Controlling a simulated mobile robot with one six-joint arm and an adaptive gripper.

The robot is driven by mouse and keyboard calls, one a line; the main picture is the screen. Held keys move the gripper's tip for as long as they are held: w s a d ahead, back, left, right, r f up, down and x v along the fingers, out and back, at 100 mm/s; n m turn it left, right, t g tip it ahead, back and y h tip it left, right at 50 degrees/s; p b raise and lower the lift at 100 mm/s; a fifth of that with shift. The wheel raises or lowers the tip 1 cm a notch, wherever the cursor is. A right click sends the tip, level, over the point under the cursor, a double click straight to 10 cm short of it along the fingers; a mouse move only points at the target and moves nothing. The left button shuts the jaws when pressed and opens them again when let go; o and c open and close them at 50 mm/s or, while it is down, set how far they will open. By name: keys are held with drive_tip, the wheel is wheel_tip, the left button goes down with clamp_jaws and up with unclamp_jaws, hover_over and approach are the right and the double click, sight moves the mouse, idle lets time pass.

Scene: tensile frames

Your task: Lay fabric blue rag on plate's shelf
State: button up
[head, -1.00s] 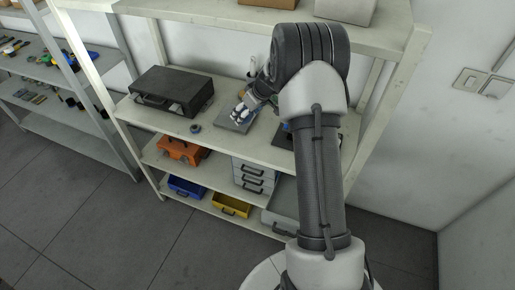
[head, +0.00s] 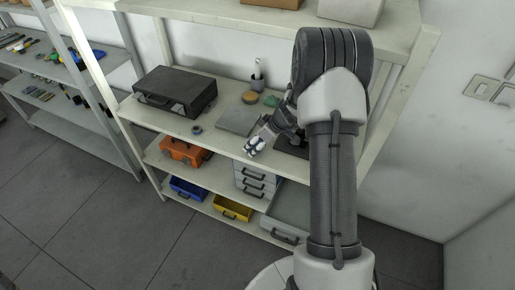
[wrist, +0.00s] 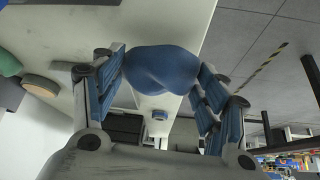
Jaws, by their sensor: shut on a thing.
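My gripper (head: 256,146) is shut on a bunched, rounded blue rag (wrist: 160,68), which sits between the blue-padded fingers in the wrist view. In the head view the rag cannot be made out. The gripper is at the front edge of the middle shelf (head: 218,139), to the right of and nearer than the flat grey plate (head: 238,121). The plate lies flat on that shelf, apart from the gripper.
A black case (head: 175,91) stands left on the shelf, with a small round roll (head: 196,129) before it. Behind the plate are a tan round thing (head: 250,97), a green lump (head: 271,100) and a pen cup (head: 258,82). A dark item lies right, partly hidden by my arm.

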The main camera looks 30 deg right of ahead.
drive_tip(key=shift+f, duration=1.25)
drive_tip(key=shift+f+b, duration=0.2)
drive_tip(key=shift+b, duration=0.35)
drive_tip(key=o, duration=0.9)
drive_tip(key=shift+r, duration=0.1)
